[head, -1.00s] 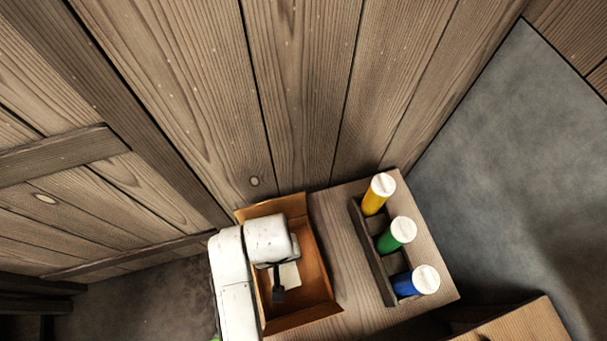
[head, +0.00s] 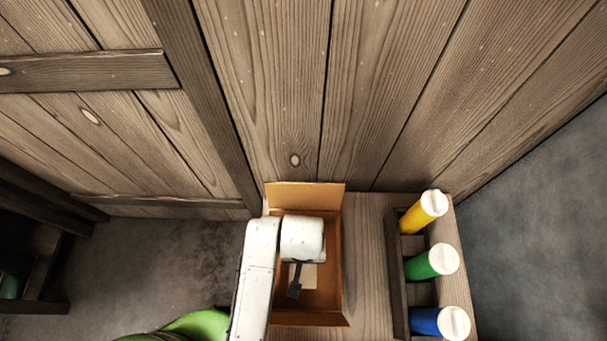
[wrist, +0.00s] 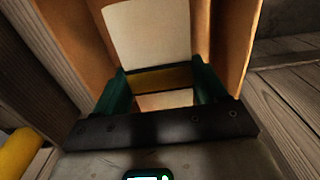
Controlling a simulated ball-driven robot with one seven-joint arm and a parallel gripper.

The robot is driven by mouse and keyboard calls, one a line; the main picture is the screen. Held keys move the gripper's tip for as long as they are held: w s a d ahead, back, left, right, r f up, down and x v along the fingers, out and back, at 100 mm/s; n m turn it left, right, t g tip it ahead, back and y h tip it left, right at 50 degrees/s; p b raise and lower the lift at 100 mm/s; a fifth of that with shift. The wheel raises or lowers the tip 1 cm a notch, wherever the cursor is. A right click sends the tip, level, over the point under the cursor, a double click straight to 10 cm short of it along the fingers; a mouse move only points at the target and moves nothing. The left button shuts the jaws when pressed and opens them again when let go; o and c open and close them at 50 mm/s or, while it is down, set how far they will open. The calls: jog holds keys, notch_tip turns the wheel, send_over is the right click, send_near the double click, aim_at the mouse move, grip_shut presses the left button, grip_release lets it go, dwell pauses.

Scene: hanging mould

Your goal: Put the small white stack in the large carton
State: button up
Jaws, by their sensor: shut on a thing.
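The large carton (head: 333,255) is an open brown box on the wooden table, with its back flap standing up. My gripper (head: 295,290) is over the carton's opening, seen from above, partly hidden by my white arm. The small white stack (head: 309,277) shows as a pale square beside the gripper, within the carton's outline. In the wrist view, the green fingers of my gripper (wrist: 162,82) are shut on the stack (wrist: 148,35), whose pale face extends beyond the fingertips. Brown carton walls (wrist: 232,45) rise around it. Whether the stack touches the carton floor cannot be told.
A dark wooden rack (head: 399,270) right of the carton holds a yellow bottle (head: 421,214), a green bottle (head: 430,264) and a blue bottle (head: 437,322), all white-capped. Bare tabletop (head: 365,260) lies between rack and carton. A plank wall (head: 280,90) stands behind.

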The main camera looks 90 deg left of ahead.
notch_tip(320, 180, down, 8)
jog(key=shift+r+b, duration=0.25)
jog(key=shift+b, duration=0.15)
jog(key=shift+f, duration=0.2)
jog(key=o, duration=1.2)
notch_tip(320, 180, up, 12)
jog(key=shift+r+p, duration=0.2)
jog(key=shift+p, duration=0.5)
